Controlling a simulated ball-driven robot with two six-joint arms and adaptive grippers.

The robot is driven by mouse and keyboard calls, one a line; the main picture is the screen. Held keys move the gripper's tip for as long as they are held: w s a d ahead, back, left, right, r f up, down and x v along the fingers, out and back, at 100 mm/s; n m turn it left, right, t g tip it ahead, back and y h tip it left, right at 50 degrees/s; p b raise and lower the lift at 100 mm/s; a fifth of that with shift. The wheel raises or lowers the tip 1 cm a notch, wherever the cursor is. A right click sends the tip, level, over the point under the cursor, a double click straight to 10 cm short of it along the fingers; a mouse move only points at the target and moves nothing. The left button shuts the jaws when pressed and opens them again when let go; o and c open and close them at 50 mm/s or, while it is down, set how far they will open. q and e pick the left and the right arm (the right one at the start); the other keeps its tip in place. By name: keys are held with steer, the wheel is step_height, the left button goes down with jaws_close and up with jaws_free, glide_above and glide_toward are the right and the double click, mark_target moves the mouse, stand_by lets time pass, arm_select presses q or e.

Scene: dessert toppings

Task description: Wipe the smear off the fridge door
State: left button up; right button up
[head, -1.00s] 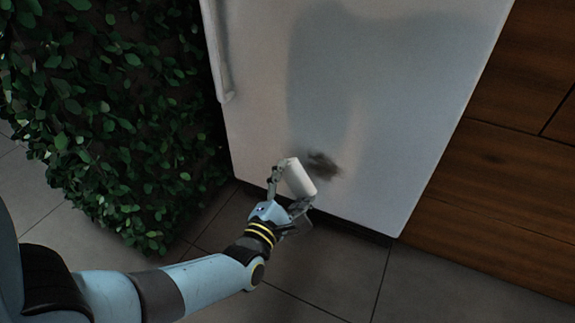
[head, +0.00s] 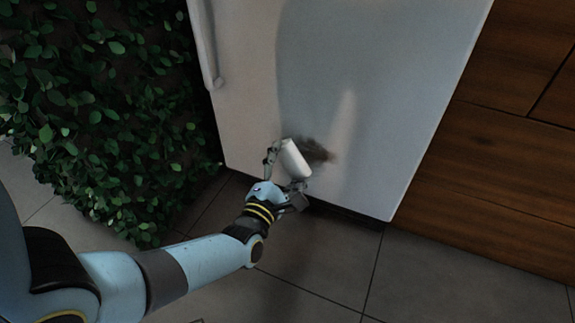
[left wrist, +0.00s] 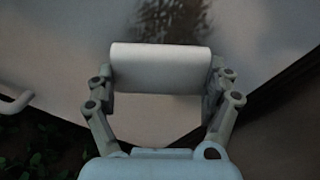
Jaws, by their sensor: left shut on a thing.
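The white fridge door (head: 385,110) has a dark smear (head: 317,151) low on its front. The smear also shows in the left wrist view (left wrist: 172,20), just beyond the held object. My left gripper (head: 282,168) is shut on a white rounded block (head: 295,159), which looks like a sponge or roll. In the left wrist view the white block (left wrist: 162,68) lies crosswise between both fingers. In the head view the block is at the left edge of the smear and overlaps it; I cannot tell whether it touches the door. My right gripper is not in view.
A leafy green hedge (head: 100,120) stands left of the fridge. Brown wooden panels (head: 500,170) are to the right. The door handle (head: 206,45) is at the door's upper left. Grey tiled floor (head: 440,275) lies clear in front.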

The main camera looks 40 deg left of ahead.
arm_select(q)
steer(key=shift+x, duration=0.85)
